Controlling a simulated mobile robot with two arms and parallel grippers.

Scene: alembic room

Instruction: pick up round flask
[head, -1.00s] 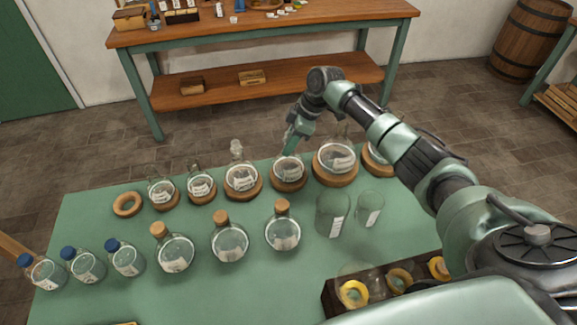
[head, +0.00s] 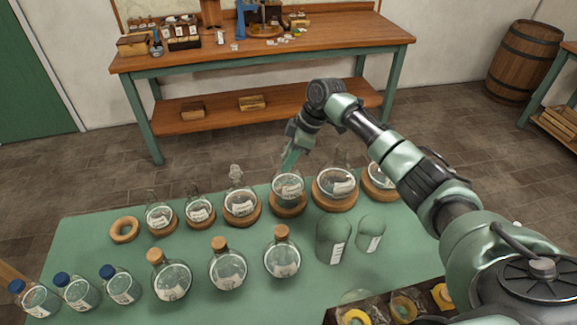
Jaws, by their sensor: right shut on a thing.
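A round clear glass flask (head: 288,187) with a white label is in the back row on the green table, in the head view. My right gripper (head: 291,160) reaches down from above and is shut on the flask's neck. The neck is largely hidden by the fingers. The flask appears slightly raised over its cork ring (head: 287,210); the gap is too small to judge well. My left gripper is not in view.
Round flasks on cork rings stand close on both sides, including a larger one (head: 336,183) at right and one (head: 241,202) at left. Corked bottles (head: 282,260) and beakers (head: 333,240) stand in front. An empty cork ring (head: 124,230) lies at far left.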

